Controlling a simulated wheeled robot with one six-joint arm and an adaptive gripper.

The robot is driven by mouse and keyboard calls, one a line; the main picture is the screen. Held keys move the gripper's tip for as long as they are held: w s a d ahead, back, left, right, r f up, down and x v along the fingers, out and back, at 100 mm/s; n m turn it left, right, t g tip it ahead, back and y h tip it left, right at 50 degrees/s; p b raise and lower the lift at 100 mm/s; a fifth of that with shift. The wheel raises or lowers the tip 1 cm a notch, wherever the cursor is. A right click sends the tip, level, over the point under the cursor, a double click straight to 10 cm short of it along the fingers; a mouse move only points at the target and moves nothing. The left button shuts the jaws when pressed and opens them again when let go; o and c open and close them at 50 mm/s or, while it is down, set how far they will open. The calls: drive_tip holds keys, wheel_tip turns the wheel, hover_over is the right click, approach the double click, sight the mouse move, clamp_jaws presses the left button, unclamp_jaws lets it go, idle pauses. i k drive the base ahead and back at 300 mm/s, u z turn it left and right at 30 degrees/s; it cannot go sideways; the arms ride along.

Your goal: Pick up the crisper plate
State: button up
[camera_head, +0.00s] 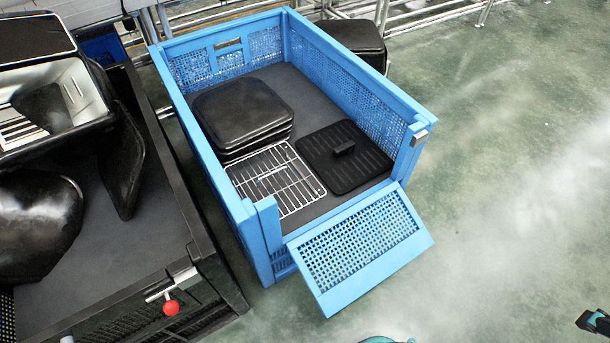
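The crisper plate (360,171) is a flat, dark, ribbed square plate with a small raised block handle (343,148) in its middle. It lies flat in the open front right part of the blue crate (237,207), beside a wire rack and near the right wall. A small black and teal part (594,321) shows at the bottom right corner, cut off by the picture edge. I cannot tell if it is my gripper or how its fingers stand. It is well apart from the plate.
A silver wire rack (277,180) and a stack of black trays (243,113) share the crate. Its perforated front flap (360,245) hangs folded down and outward. A dark bin (110,277) with black items stands left. The green floor (510,170) is clear on the right.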

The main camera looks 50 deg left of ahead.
sight(344, 158)
drive_tip(key=k, duration=0.45)
drive_tip(key=u, duration=0.75)
drive_tip(key=i, duration=0.5)
drive_tip(key=u, duration=0.05)
